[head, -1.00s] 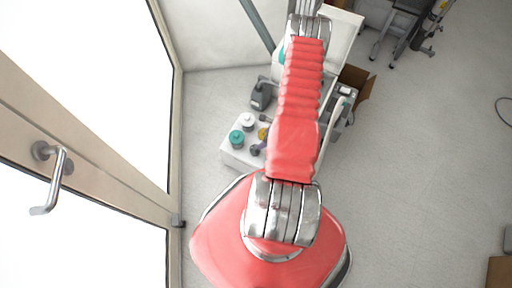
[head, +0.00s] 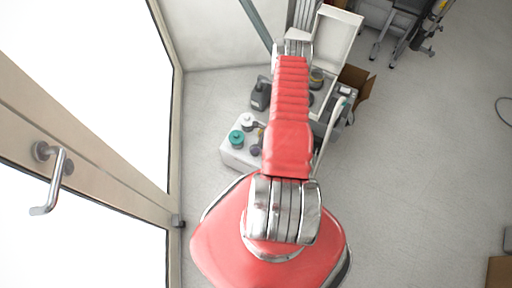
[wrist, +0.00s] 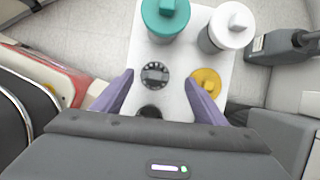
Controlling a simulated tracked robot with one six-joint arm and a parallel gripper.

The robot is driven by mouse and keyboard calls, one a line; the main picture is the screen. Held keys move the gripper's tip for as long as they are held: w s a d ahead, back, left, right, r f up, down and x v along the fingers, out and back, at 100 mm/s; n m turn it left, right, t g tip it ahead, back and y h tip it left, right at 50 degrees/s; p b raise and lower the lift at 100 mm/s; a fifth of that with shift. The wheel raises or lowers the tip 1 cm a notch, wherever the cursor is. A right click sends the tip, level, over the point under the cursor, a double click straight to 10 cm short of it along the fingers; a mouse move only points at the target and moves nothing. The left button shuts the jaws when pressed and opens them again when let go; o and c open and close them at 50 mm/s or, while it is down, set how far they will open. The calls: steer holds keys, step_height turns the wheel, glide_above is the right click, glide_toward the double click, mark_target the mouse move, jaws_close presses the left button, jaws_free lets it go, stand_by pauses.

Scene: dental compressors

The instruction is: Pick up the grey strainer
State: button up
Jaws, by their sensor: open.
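A dark grey round piece (wrist: 155,75) with a notched rim and a raised bar, seemingly the grey strainer, sits on a white block (wrist: 175,62). It also shows as a small dark piece in the head view (head: 256,150), left of my arm. My gripper (wrist: 159,79) is open, with its two purple fingers on either side of the strainer in the wrist view. No contact shows, and the height gap is unclear. A second dark round piece (wrist: 150,111) is partly hidden by my gripper body. My gripper is hidden behind my arm in the head view.
The block also bears a teal-capped jar (wrist: 165,18), a white-capped jar (wrist: 231,25) and a yellow round piece (wrist: 207,81) near the right finger. A grey device (head: 260,94) stands behind the block. An open white case (head: 336,45) and cardboard box (head: 357,82) lie right.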

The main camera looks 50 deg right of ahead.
steer(key=shift+f, duration=0.1)
steer(key=x, duration=0.4)
steer(key=shift+s+a, duration=0.15)
steer(key=shift+w+f, duration=0.25)
steer(key=shift+f, duration=0.3)
steer(key=shift+c, duration=0.2)
steer(key=c, duration=1.1)
